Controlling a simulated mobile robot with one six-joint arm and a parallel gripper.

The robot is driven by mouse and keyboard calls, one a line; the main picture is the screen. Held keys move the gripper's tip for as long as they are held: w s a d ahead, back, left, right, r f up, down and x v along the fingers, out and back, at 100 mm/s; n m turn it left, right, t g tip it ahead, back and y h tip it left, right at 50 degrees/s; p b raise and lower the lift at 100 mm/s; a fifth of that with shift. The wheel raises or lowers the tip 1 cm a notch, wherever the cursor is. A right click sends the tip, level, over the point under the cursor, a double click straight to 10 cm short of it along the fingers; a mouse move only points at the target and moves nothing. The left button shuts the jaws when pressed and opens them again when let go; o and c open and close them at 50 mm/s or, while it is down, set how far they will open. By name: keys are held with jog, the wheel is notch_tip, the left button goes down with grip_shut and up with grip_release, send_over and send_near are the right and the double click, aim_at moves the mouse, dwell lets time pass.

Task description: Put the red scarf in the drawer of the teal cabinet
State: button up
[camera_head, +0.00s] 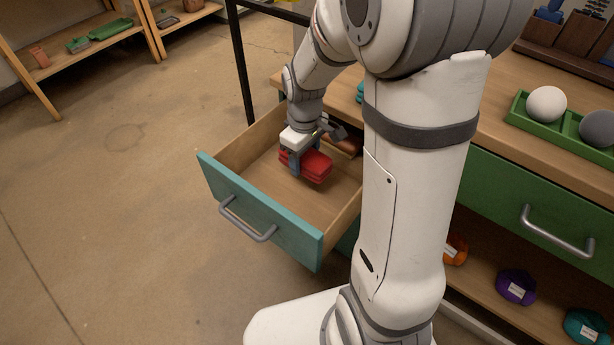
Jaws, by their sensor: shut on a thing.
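The red scarf (318,166) is a folded bundle inside the open drawer's outline. My gripper (304,163) points down and is shut on the scarf, with one finger visible at its near side. The drawer (262,219) has a teal front with a grey bar handle and a bare wooden floor, and is pulled well out. I cannot tell whether the scarf touches the drawer floor or hangs just above it. My arm hides most of the teal cabinet and the drawer's right rear part.
A brownish item (347,145) lies near the drawer's back. A green tray (561,126) with two balls stands on the counter at right. A closed green drawer (545,205) is below it. Yarn-like bundles (516,287) sit on the low shelf. The floor at left is clear.

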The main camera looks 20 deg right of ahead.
aim_at(306, 182)
jog(key=shift+d+f+b, duration=0.1)
jog(key=shift+f+b, duration=0.7)
jog(key=shift+f, duration=2)
jog(key=shift+f, duration=0.2)
jog(key=o, duration=1)
